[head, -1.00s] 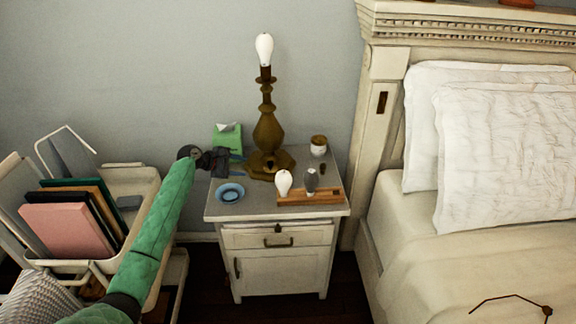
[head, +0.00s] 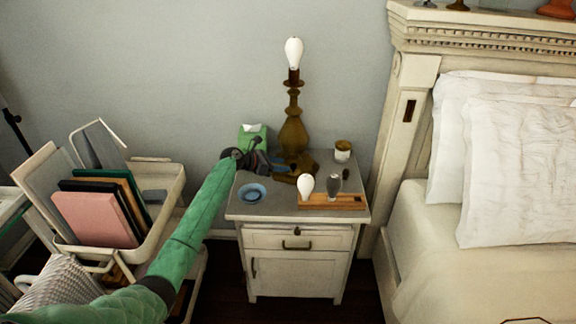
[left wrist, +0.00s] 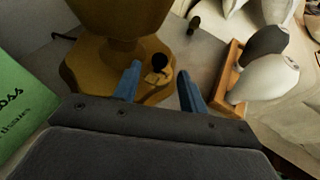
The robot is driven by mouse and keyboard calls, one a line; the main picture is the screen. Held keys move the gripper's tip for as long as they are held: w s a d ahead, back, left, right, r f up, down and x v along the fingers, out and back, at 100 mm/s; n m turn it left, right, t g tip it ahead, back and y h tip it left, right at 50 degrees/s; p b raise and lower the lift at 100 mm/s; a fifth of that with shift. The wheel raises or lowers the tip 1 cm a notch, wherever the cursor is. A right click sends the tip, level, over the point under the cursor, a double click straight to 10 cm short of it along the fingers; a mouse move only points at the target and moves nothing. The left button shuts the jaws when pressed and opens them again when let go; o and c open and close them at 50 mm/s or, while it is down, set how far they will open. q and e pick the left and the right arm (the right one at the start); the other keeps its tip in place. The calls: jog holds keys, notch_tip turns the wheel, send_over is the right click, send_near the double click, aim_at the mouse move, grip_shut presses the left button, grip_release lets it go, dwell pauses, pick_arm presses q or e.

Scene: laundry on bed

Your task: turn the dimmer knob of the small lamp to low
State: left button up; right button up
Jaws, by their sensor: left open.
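The small lamp (head: 293,135) has a brown-gold body and a bare white bulb, and stands at the back of the nightstand. In the left wrist view its base (left wrist: 85,75) carries a small dark round knob (left wrist: 160,62). My left gripper (head: 278,164) is at the left front of the lamp base. In the left wrist view its two blue fingers (left wrist: 158,85) are open, with the knob between and just beyond their tips. I cannot tell whether a finger touches the base. The knob is not clear in the head view. My right gripper is not in view.
A wooden holder (head: 350,202) with a white bulb (head: 305,186) and a grey bulb (head: 334,185) lies right of the gripper. A blue dish (head: 252,193), a green tissue box (head: 246,136) and a jar (head: 342,151) share the nightstand (head: 240,211). A cart (head: 165,188) stands left.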

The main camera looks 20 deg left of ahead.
aim_at(288, 173)
pick_arm(q)
jog(key=shift+x, duration=1.8)
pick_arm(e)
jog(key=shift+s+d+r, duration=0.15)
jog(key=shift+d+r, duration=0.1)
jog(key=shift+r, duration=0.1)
pick_arm(q)
jog(key=shift+c, duration=0.4)
grip_shut()
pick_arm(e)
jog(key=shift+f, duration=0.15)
